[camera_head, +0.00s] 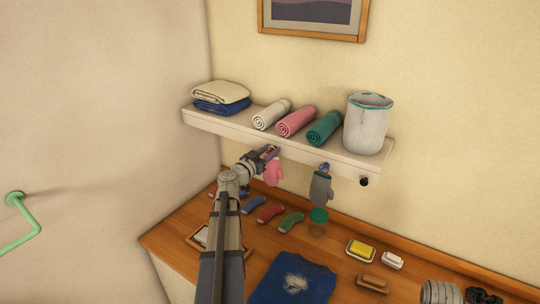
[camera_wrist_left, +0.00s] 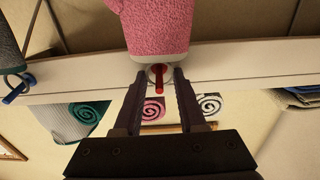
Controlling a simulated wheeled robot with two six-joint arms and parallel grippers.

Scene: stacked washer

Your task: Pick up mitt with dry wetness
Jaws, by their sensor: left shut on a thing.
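A pink mitt (camera_head: 274,174) hangs below the front of the wall shelf. In the left wrist view, which is upside down, the pink mitt (camera_wrist_left: 158,28) has a pale cuff and a red tab or peg at it. My left gripper (camera_head: 269,153) is at this cuff end, just under the shelf edge. Its fingers (camera_wrist_left: 160,78) are shut on the mitt's cuff end. A grey mitt (camera_head: 321,188) hangs from a blue hook to the right. Wetness cannot be told for certain by sight. My right gripper is out of view.
The shelf (camera_head: 350,157) holds folded cloths (camera_head: 221,97), rolled towels (camera_head: 296,121) and a striped basket (camera_head: 368,125). A dark peg (camera_head: 365,182) is free.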

